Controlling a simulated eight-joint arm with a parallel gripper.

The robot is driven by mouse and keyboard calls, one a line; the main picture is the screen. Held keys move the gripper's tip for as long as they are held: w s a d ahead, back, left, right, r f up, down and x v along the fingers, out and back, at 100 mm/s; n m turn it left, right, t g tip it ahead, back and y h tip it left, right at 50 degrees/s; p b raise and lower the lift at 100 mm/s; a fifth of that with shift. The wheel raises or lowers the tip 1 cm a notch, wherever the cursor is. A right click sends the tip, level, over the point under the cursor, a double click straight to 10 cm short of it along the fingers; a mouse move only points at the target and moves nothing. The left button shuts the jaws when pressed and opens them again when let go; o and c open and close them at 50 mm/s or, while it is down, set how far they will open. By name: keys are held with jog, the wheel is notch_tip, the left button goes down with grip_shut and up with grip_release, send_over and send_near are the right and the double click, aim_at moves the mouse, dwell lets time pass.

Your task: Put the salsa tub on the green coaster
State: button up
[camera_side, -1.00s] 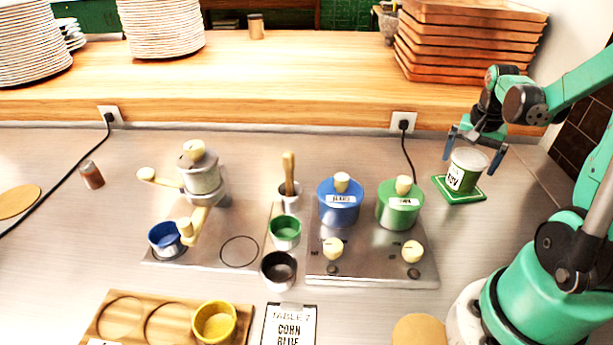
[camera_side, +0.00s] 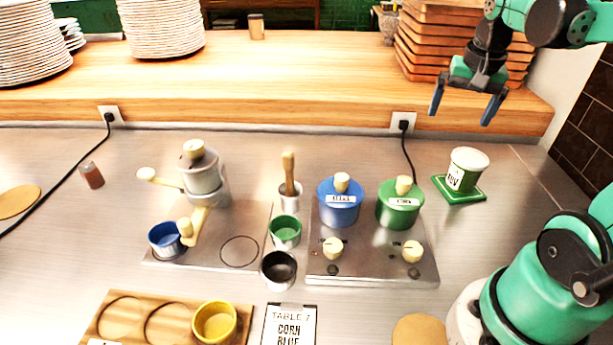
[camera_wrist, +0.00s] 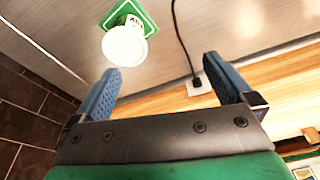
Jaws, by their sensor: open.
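The salsa tub (camera_side: 466,169), green with a white lid and a label, stands upright on the green coaster (camera_side: 476,197) at the right of the steel counter. In the wrist view the tub's white lid (camera_wrist: 125,46) hides part of the green coaster (camera_wrist: 119,12). My gripper (camera_side: 466,108) is open and empty, high above and apart from the tub. Its two blue fingers also show in the wrist view (camera_wrist: 164,82), with nothing between them.
A blue pot (camera_side: 339,206) and a green pot (camera_side: 399,210) sit on a steel hob left of the tub. Stacked wooden trays (camera_side: 428,50) stand on the shelf behind my gripper. A black cable (camera_side: 409,155) runs down from a wall socket. The counter around the coaster is mostly clear.

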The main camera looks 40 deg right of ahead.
jog(key=w+a+f+n+t+y, duration=0.1)
jog(key=w+a+n+t, duration=0.1)
jog(key=a+n, duration=0.3)
jog(key=w+a+f+n+t+y, duration=0.1)
jog(key=a+n, duration=0.5)
jog(key=a, duration=0.8)
jog(key=f+t, duration=0.1)
jog(key=t, duration=0.1)
jog(key=shift+w+n+t, duration=0.3)
jog(key=shift+w, duration=0.1)
